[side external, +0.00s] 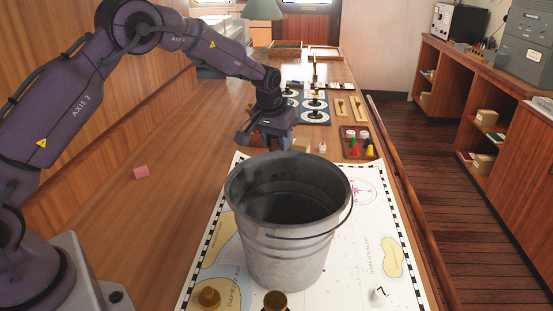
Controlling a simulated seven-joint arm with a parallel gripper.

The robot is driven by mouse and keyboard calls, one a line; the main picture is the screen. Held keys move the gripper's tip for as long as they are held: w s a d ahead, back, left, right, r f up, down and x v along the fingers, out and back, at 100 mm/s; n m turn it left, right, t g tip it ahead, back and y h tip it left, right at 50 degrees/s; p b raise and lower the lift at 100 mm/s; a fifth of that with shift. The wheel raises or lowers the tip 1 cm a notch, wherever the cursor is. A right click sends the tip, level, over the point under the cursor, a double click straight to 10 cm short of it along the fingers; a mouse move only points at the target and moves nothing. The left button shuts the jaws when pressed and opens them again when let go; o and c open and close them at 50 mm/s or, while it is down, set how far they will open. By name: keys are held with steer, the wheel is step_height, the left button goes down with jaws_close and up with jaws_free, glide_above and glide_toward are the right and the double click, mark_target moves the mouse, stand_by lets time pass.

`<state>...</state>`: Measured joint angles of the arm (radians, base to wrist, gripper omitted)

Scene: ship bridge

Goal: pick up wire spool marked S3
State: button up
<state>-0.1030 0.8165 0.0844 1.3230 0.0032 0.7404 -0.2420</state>
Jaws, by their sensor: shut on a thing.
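My gripper (264,142) is low over the wooden table, just behind the bucket. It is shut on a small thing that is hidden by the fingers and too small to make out. Several dark spool-like pieces (314,104) stand on blue squares with white rings behind and to the right of my gripper. No S3 marking can be read at this size, so I cannot tell which piece is the wire spool marked S3.
A large grey metal bucket (290,225) stands on a sea chart (375,240) in front of my gripper. A small tray (346,150) with coloured pieces is to the right.

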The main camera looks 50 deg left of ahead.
steer(key=shift+r, duration=1)
